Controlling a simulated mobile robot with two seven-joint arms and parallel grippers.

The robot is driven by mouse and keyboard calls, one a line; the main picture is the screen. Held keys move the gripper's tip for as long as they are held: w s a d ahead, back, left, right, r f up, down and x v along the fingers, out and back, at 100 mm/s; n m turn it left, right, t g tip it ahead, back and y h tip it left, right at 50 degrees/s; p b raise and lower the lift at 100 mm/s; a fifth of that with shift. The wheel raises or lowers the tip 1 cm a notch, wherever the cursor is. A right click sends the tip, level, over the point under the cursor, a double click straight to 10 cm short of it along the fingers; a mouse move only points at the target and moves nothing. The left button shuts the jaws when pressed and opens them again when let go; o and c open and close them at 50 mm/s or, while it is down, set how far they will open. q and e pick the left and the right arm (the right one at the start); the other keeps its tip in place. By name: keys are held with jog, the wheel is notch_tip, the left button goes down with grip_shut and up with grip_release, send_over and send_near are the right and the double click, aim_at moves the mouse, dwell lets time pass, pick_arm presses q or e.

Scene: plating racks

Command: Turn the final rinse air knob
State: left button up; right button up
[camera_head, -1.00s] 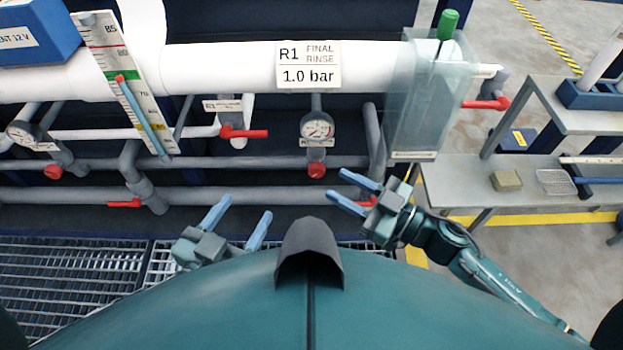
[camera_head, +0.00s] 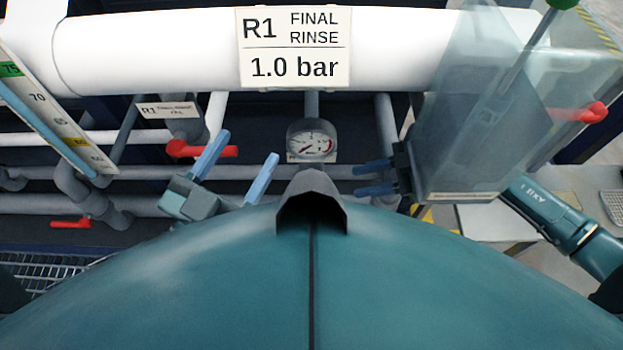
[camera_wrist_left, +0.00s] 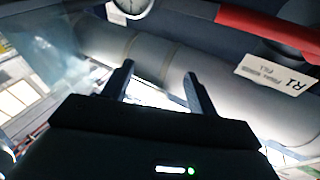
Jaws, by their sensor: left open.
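The final rinse sign (camera_head: 294,47) reads R1, 1.0 bar, on the white pipe. Below it is a round gauge (camera_head: 312,140); its edge also shows at the top of the left wrist view (camera_wrist_left: 131,5). The red air knob under the gauge is hidden now behind a dark part of my body. My left gripper (camera_head: 236,168) is open and empty, lower left of the gauge in the head view. Its two fingers also show apart in the left wrist view (camera_wrist_left: 158,78). My right gripper (camera_head: 364,178) is open and empty, right of and below the gauge.
A red valve handle (camera_head: 201,149) sits close to my left gripper's fingers, by a small R1 label (camera_head: 168,110). A clear panel (camera_head: 480,120) stands at right, close to my right gripper. Another red handle (camera_head: 580,113) is beyond it. Grey pipes run behind.

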jog(key=b+x, duration=0.3)
jog(key=x, duration=0.7)
jog(key=shift+s, duration=0.1)
pick_arm(q)
jog(key=shift+w+d+r+t+h+b, duration=0.15)
jog(key=shift+d+r+t+h+b, duration=0.1)
jog(key=shift+r+t+h+b, duration=0.25)
pick_arm(e)
jog(key=shift+x, duration=0.85)
jog(key=shift+r, duration=0.1)
jog(key=c, duration=0.7)
pick_arm(q)
jog(key=shift+f, duration=0.1)
